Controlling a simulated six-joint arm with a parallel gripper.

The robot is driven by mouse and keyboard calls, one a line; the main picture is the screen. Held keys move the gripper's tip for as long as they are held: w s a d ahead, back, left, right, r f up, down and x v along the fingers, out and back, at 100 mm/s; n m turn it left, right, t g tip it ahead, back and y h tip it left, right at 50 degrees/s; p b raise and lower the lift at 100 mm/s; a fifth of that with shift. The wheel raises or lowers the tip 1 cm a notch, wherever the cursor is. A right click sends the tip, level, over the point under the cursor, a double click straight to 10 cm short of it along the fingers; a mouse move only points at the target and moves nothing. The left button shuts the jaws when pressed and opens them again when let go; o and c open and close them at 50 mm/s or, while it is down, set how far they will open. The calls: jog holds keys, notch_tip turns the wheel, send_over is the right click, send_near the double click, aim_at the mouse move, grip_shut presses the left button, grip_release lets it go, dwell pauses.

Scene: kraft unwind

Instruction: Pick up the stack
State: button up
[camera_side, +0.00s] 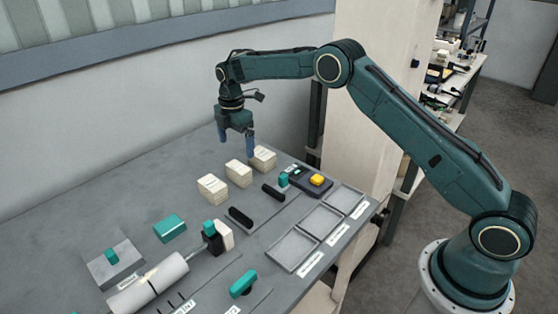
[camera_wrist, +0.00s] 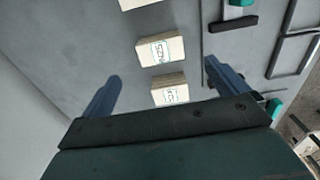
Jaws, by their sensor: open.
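Three cream stacks stand in a row on the grey table. The near stack (camera_side: 212,188) is at the left of the row, the middle stack (camera_side: 239,173) is beside it, and the far stack (camera_side: 264,158) is at the right end. My gripper (camera_side: 237,146) is above the table near the far end of the row, with two blue fingers spread and nothing between them. In the wrist view, my gripper (camera_wrist: 160,92) has one stack (camera_wrist: 170,90) between the lines of its fingers and partly hidden by the gripper body. Another labelled stack (camera_wrist: 160,51) lies farther up.
Grey trays (camera_side: 318,222) line the right table edge. A dark device with a yellow button (camera_side: 317,180) stands behind them. A white roll (camera_side: 147,284), a teal block (camera_side: 169,228) and black bars (camera_side: 240,217) are nearer. Bare table lies left of the stacks.

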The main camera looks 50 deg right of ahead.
aim_at(238, 167)
jog(key=shift+f, duration=3.1)
jog(key=shift+f, duration=2.6)
jog(key=c, duration=1.1)
